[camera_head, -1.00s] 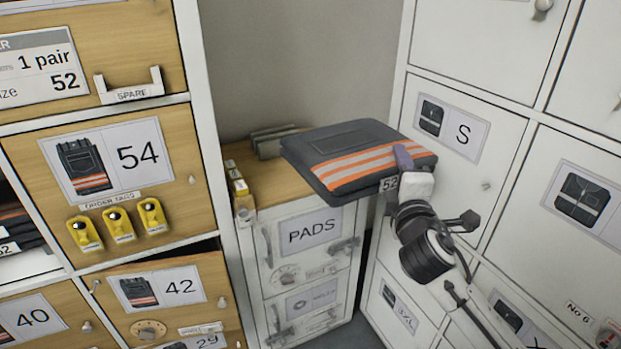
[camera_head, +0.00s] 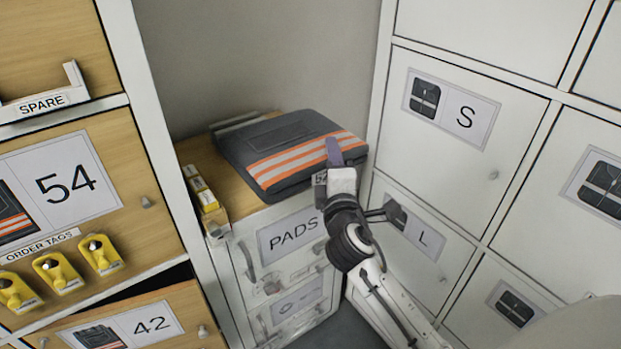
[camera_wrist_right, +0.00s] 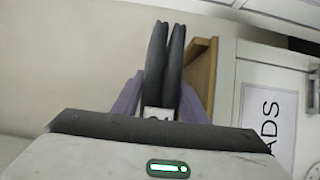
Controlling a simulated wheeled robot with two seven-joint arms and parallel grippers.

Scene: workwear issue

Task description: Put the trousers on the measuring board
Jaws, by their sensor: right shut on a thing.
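The folded trousers (camera_head: 285,150) are dark grey with orange and silver stripes and a "52" tag at the near edge. My right gripper (camera_head: 338,165) is shut on that edge, holding them roughly level over the wooden top of the PADS cabinet. In the right wrist view the folded trousers (camera_wrist_right: 165,65) show edge-on between the purple fingers (camera_wrist_right: 160,100), very close to the wooden top; I cannot tell if they touch it. A grey bar-like piece (camera_head: 235,121) shows behind them, perhaps part of the measuring board; the rest is hidden. My left gripper is out of view.
The PADS cabinet (camera_head: 255,257) stands in the corner between wooden drawers (camera_head: 100,150) and white lockers (camera_head: 465,170). Small yellow boxes (camera_head: 205,200) line the left edge of its top. Yellow order tags (camera_head: 55,270) hang on the 54 drawer. The wall is close behind.

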